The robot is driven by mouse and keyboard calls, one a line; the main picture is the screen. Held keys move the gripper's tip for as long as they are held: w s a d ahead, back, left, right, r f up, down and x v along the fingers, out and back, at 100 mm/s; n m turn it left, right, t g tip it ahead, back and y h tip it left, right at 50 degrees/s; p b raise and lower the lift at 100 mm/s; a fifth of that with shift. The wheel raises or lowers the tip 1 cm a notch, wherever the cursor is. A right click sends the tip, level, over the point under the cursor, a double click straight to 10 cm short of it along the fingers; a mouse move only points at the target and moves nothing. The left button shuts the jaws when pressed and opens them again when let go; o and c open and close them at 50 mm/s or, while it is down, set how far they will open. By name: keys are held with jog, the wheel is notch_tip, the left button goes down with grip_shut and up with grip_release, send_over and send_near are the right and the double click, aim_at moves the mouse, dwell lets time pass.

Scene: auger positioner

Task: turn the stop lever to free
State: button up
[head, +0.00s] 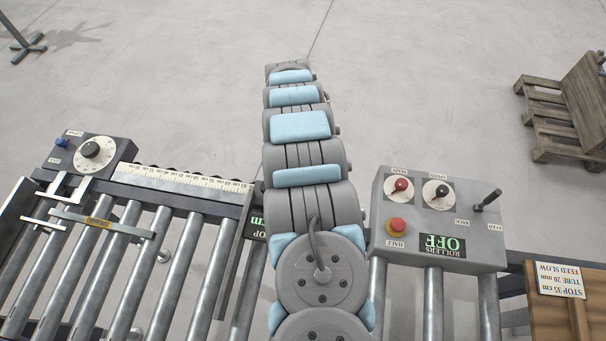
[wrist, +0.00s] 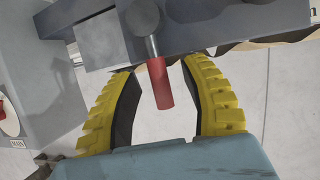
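The stop lever (wrist: 160,83) has a red grip on a round grey pivot, fixed to a grey metal block (wrist: 215,35) in the wrist view. My gripper (wrist: 161,68) has yellow ribbed fingers with dark pads. It is open, with one finger on each side of the red grip and a visible gap on both sides. In the head view my arm hides the gripper and the lever. The dark stop bar (head: 236,258) with a small green display (head: 257,224) shows partly beside my arm, across the rollers.
A grey control box (head: 440,222) with red and black knobs, a "ROLLERS OFF" display and a black-handled lever (head: 487,201) stands right of my arm. A ruler (head: 190,181) runs along the rail. A dial box (head: 92,154) is left. A note (head: 561,280) reads "STOP 35 cm".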

jog(key=shift+r, duration=0.15)
jog(key=v, duration=0.7)
dwell(0.3)
jog(key=shift+w+r, duration=0.1)
jog(key=shift+w, duration=0.05)
dwell(0.4)
